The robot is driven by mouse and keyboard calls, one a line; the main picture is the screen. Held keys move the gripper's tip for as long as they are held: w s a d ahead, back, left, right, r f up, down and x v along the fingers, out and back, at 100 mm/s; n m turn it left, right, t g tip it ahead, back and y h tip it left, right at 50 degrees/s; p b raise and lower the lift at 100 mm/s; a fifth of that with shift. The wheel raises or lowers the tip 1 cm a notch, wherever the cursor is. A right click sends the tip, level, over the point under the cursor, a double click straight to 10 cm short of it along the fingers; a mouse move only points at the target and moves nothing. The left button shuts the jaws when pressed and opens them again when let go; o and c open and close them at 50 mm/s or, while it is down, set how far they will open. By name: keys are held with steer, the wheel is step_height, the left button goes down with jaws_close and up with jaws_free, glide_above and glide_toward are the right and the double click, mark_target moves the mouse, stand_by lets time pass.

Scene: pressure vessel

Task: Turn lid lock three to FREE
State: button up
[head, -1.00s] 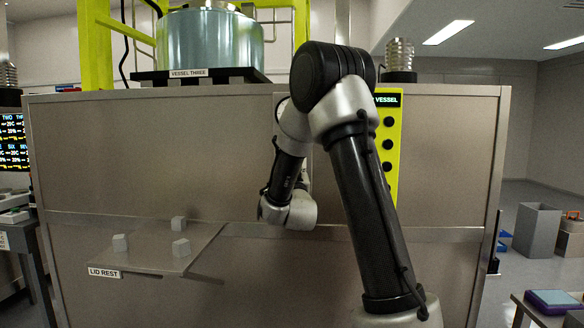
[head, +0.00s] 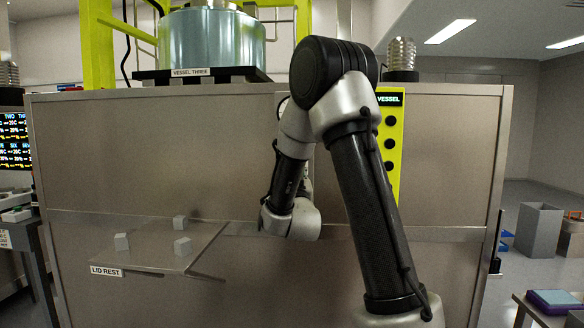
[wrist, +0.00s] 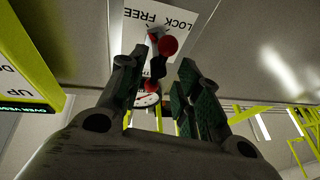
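In the wrist view a white label reading LOCK and FREE (wrist: 138,22) shows upside down. In front of it is a dark lock handle with a red knob (wrist: 168,46). A second red part (wrist: 150,86) shows lower, between the fingers. My gripper (wrist: 160,72) is open, its fingers apart on either side of the view, with the red knob just beyond the tips. I cannot tell whether a finger touches the handle. Vessel three (head: 210,42) stands on top of the cabinet in the head view. My gripper is hidden in the head view.
A steel cabinet (head: 150,150) fills the front. The lid rest (head: 150,250), a shelf with small grey blocks, juts out at left. A yellow-green button panel (head: 389,160) is partly behind my arm; a yellow panel (wrist: 25,65) shows left in the wrist view.

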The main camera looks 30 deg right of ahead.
steer(key=v, duration=0.8)
steer(key=shift+f, duration=0.1)
